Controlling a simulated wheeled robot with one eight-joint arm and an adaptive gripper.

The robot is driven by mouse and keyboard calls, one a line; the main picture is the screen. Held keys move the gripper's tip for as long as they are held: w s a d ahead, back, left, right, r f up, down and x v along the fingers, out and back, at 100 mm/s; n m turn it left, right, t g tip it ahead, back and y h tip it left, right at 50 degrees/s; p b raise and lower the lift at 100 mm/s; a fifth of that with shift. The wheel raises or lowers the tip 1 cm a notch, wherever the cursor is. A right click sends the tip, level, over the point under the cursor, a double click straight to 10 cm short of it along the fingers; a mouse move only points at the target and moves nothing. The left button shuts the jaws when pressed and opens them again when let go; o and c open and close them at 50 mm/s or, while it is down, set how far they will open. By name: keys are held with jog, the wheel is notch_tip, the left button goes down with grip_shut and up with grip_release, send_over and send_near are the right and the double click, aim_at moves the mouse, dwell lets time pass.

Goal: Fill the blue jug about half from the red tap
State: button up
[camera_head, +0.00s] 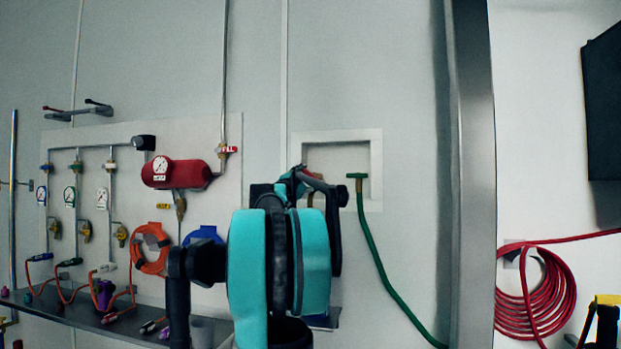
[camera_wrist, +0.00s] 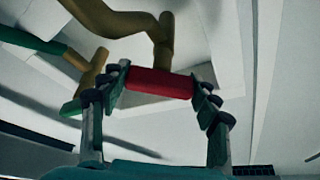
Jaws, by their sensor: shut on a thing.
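In the wrist view, my gripper (camera_wrist: 160,86) has its fingers at either end of a red tap handle (camera_wrist: 150,80) and is shut on it. The handle sits at the end of a curved brass tap (camera_wrist: 162,40) coming out of a pale wall recess. In the head view my gripper (camera_head: 305,182) is at the left of that recess, and my teal arm hides most of the tap. A dark blue piece (camera_head: 327,317) shows low behind my arm. It may be part of the blue jug, but I cannot tell; its inside and any water are hidden.
A second brass tap (camera_wrist: 95,70) with a green handle and green hose (camera_head: 378,255) is close beside the red one. A shelf (camera_head: 70,310) with gas fittings is at left. A metal post (camera_head: 472,180) and a red hose coil (camera_head: 540,300) are at right.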

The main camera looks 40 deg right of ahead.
jog(key=shift+n, duration=0.3)
jog(key=n+t, duration=0.1)
jog(key=n, duration=0.2)
jog(key=n+t, duration=0.2)
jog(key=n, duration=0.1)
jog(key=shift+t+y, duration=0.3)
jog(key=shift+y, duration=0.1)
jog(key=shift+n+t+y, duration=0.35)
jog(key=shift+n+t, duration=0.1)
jog(key=shift+n, duration=0.75)
jog(key=shift+n+t+y, duration=0.35)
jog(key=shift+n+t, duration=0.1)
jog(key=shift+n, duration=0.75)
jog(key=o, duration=1.2)
jog(key=shift+c, duration=0.2)
